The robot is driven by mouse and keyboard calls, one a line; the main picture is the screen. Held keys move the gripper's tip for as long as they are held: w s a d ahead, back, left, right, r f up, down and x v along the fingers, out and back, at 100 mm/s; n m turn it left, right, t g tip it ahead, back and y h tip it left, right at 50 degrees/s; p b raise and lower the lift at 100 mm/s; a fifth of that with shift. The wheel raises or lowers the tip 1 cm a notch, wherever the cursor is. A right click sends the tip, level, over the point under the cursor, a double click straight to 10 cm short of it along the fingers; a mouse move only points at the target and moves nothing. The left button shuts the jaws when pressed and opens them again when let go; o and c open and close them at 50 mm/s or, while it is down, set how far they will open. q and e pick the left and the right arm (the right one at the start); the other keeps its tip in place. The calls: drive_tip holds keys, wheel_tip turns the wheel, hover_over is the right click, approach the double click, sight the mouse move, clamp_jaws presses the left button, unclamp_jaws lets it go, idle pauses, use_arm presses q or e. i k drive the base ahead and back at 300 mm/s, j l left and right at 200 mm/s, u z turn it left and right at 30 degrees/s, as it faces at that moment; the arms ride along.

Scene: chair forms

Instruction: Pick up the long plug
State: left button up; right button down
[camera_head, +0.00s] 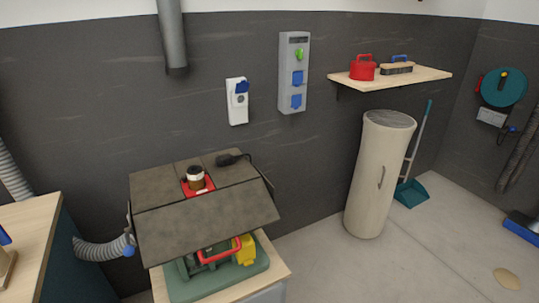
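A dark elongated piece (231,159) that looks like a plug lies on the top of the grey box-like cover (205,210), near its back right edge. A dark cord seems to run from that area down the cover's right side. I cannot tell for certain that this is the long plug. Neither of my grippers is in view.
A wall socket (237,102) with a blue cover and a grey panel (294,72) with blue sockets hang on the dark wall. A red and dark fitting (198,184) sits on the cover. A beige cylinder bin (379,175) stands right, beside open floor. A bench (40,225) is at left.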

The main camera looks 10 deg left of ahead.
sight(227, 159)
drive_tip(key=i+l+z, duration=0.3)
drive_tip(key=z, duration=0.2)
drive_tip(key=i+l+z, duration=0.25)
drive_tip(key=i+z, duration=0.25)
drive_tip(key=i+u, duration=0.4)
drive_tip(key=i+l+u, duration=0.35)
drive_tip(key=i, duration=0.2)
drive_tip(key=i+j+u, duration=0.1)
drive_tip(key=i+u, duration=0.15)
drive_tip(key=u, duration=0.15)
drive_tip(key=i+u, duration=0.25)
drive_tip(key=u, duration=0.2)
drive_tip(key=i+l+u, duration=0.1)
drive_tip(key=i+u, duration=0.15)
drive_tip(key=u, duration=0.15)
